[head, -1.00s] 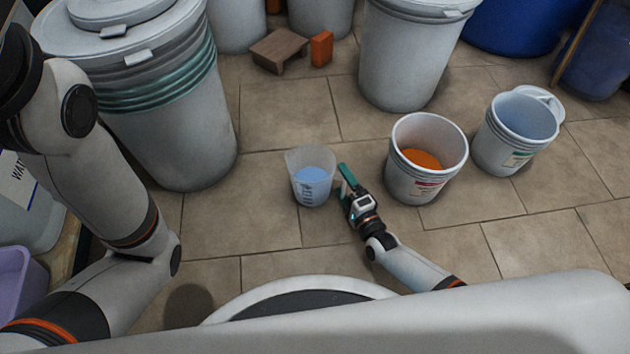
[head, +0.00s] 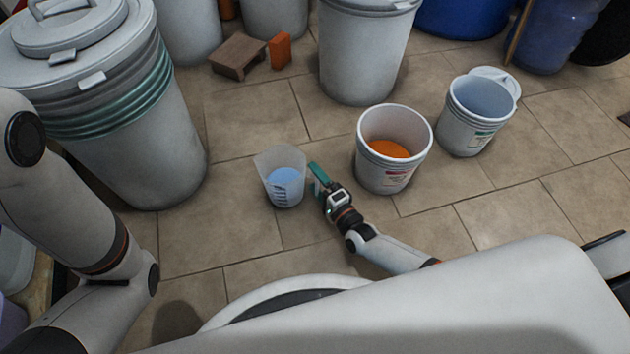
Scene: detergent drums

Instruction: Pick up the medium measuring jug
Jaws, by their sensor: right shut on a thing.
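The measuring jug (head: 281,178) is translucent, with dark scale marks and pale blue contents. It stands about upright in front of me, left of the orange-filled bucket. A teal upright part, which looks like its handle, is on its right side. My right gripper (head: 319,183) comes in from the lower right and is shut on this teal part. The fingertips are small and partly hidden. I cannot tell whether the jug's base touches the floor. My left arm shows at the left, but its gripper is out of view.
A white bucket (head: 368,170) with orange powder stands close right of my right gripper. Another white bucket (head: 470,140) with bluish contents is farther right. A large lidded drum (head: 130,150) stands left. A brown stool (head: 238,56) and orange block (head: 280,50) lie behind. Tiled floor between is clear.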

